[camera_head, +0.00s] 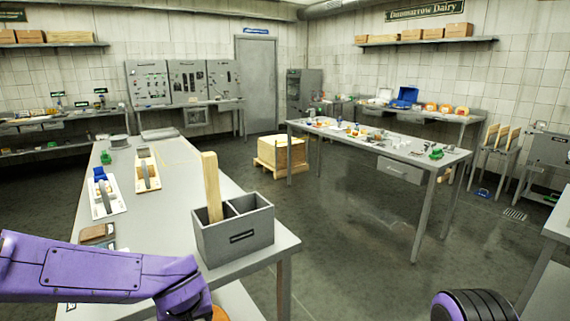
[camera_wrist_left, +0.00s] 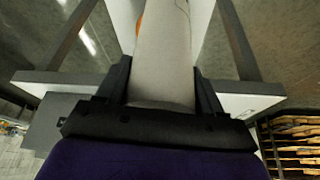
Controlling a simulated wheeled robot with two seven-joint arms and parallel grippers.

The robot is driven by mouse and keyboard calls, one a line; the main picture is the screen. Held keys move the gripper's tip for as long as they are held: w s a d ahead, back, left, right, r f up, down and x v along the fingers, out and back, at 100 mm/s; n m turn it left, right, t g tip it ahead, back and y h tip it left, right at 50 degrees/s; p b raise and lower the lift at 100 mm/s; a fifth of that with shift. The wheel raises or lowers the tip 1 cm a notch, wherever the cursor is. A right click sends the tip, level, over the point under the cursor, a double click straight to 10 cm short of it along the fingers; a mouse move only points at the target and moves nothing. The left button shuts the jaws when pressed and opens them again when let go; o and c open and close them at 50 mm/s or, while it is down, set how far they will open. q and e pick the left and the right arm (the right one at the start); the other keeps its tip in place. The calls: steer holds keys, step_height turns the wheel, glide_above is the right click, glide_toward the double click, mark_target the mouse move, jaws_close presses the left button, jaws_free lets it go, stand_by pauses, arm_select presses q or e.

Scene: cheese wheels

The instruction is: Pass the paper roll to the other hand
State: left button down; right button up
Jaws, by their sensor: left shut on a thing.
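The paper roll (camera_wrist_left: 163,55) shows in the left wrist view as a pale grey-white cylinder pointing away from the wrist. My left gripper (camera_wrist_left: 160,85) is shut on it, with one dark finger on each side. The roll's far end runs out of the top of that view. In the head view my purple left arm crosses the lower left, but its fingers and the roll cannot be made out there. My right gripper is in neither view.
A grey divided bin (camera_head: 234,238) with an upright wooden board (camera_head: 211,187) stands at the near table's (camera_head: 180,185) right edge. Cutting boards with cheese tools lie along its left. A second table (camera_head: 375,160) holds small items. Open floor (camera_head: 350,225) lies between them.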

arm_select(q)
steer(key=f+m, duration=0.1)
steer(key=s+f+m+h, duration=0.1)
steer(key=m, duration=0.1)
steer(key=s+f+m, duration=0.1)
steer(key=shift+d+f+m+t+h, duration=0.15)
steer(key=shift+f+m+t+h, duration=0.15)
steer(key=shift+f+h, duration=0.1)
steer(key=shift+d+r, duration=0.1)
